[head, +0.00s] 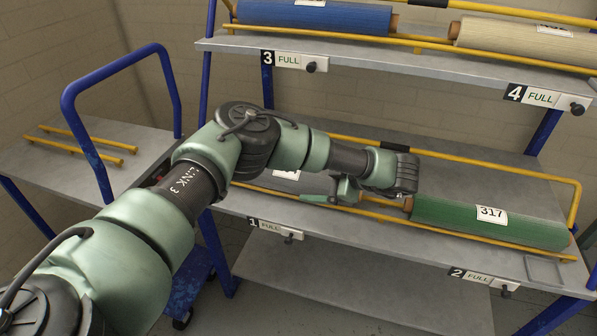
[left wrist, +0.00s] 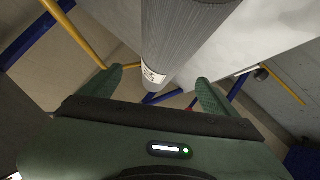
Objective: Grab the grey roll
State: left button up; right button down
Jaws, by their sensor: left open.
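The grey roll (left wrist: 190,35) shows in the left wrist view as a ribbed grey cylinder with a white label near its lower end. In the head view it lies on the left of the lower shelf, mostly hidden behind my left arm; its white label (head: 286,174) shows. My left gripper (head: 335,195) is over the lower shelf at the roll. In the left wrist view its green fingers (left wrist: 160,87) are open, one on each side of the roll in the picture. I cannot tell whether they touch it. My right gripper is not in view.
A green roll (head: 480,222) labelled 317 lies just right of my gripper. Yellow rails (head: 470,158) run along the shelf. Above, the upper shelf (head: 430,62) holds a blue roll (head: 315,16) and a beige roll (head: 525,38). A blue-framed cart (head: 65,165) stands at left.

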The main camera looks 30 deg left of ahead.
aim_at(296, 177)
pick_arm(q)
jog(key=shift+w+a+f, duration=0.1)
jog(key=shift+a, duration=0.2)
jog(key=shift+x, duration=1.6)
jog(key=x, duration=0.2)
jog(key=s+b+x, duration=0.1)
jog(key=x, duration=0.1)
jog(key=shift+a, duration=0.1)
jog(key=shift+w, duration=0.1)
grip_shut()
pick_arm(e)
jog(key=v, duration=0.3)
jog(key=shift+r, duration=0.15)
